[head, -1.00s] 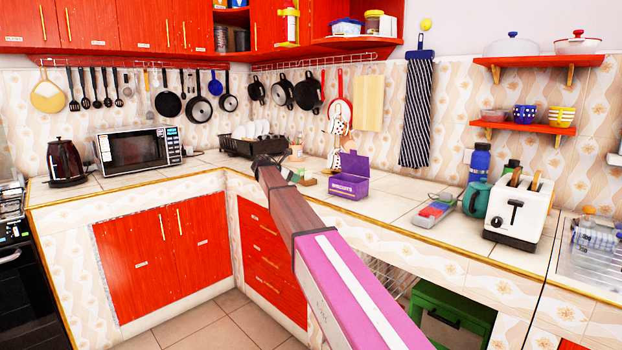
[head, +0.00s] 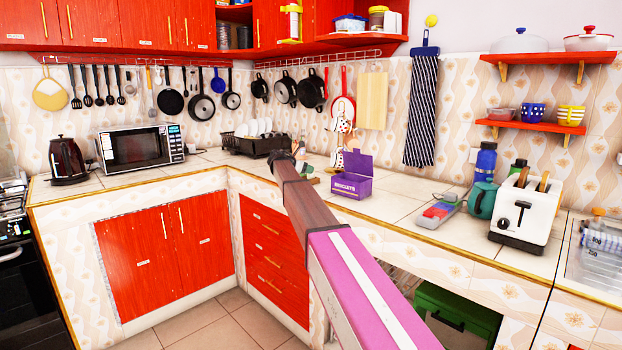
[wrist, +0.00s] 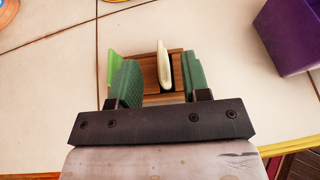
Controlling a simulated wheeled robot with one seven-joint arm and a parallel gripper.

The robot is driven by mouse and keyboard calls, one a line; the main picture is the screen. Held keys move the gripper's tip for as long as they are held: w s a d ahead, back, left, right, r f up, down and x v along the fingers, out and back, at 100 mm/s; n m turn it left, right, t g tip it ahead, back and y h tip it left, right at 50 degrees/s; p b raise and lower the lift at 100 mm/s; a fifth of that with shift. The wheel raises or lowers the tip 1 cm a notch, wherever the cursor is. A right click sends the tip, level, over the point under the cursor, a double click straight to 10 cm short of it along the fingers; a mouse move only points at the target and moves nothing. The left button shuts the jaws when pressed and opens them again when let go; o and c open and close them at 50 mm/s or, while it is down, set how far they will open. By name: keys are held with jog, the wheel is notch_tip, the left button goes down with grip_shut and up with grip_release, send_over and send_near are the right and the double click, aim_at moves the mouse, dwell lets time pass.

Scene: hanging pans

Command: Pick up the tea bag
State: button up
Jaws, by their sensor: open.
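A pale, thin, upright piece that looks like the tea bag (wrist: 163,62) stands in a small brown wooden holder (wrist: 148,72) in the wrist view. A bright green packet (wrist: 115,68) stands at the holder's left side. My gripper (wrist: 160,76) is open, with its green fingers on either side of the pale piece. The right finger is close to it, and a wider gap lies on the left. I cannot tell whether the right finger touches it. In the head view my arm hides the gripper and most of the holder.
A purple biscuit box (head: 351,186) stands just right of the holder. A cup tree (head: 343,128) and a black dish rack (head: 262,144) stand behind.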

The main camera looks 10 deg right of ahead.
jog(key=x, duration=0.3)
jog(key=shift+w+d+f, duration=0.1)
jog(key=shift+d+f, duration=0.1)
grip_shut()
jog(key=shift+r, duration=0.1)
